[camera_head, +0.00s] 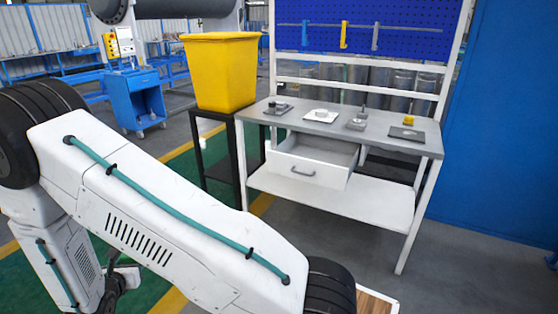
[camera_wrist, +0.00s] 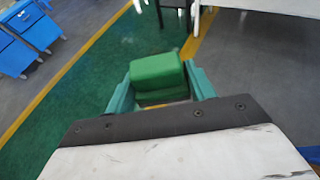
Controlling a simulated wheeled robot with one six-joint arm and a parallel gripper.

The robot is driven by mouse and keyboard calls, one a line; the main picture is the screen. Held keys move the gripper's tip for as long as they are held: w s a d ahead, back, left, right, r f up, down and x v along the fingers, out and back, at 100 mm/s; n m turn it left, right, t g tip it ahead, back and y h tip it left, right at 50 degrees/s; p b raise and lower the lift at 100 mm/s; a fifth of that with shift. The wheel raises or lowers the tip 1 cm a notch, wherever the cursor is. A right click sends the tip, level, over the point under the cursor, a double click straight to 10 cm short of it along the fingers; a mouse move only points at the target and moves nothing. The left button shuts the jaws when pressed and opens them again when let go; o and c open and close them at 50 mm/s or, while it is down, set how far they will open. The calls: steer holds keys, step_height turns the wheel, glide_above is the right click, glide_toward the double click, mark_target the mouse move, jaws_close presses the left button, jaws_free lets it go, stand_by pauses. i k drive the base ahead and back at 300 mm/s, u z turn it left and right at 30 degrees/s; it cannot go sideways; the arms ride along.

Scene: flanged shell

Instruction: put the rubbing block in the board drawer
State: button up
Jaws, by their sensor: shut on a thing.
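The green block (camera_wrist: 156,72), which I take for the rubbing block, is between the teal fingers of my gripper (camera_wrist: 162,85) in the wrist view. My gripper is shut on it and holds it above the floor, away from the workbench. The board drawer (camera_head: 296,176) is a white drawer with a grey handle under the left part of the workbench top in the head view. It is pulled open and the part of its inside that shows looks empty. My gripper and the block do not show in the head view.
The grey workbench top (camera_head: 385,129) carries several small items on plates, including a small yellow piece (camera_head: 411,120). A yellow bin (camera_head: 218,72) stands on a black stand left of the workbench. A white lower shelf (camera_head: 350,200) lies below the drawer. Floor in front is clear.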

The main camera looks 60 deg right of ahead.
mark_target(327, 159)
steer(key=z, duration=1.75)
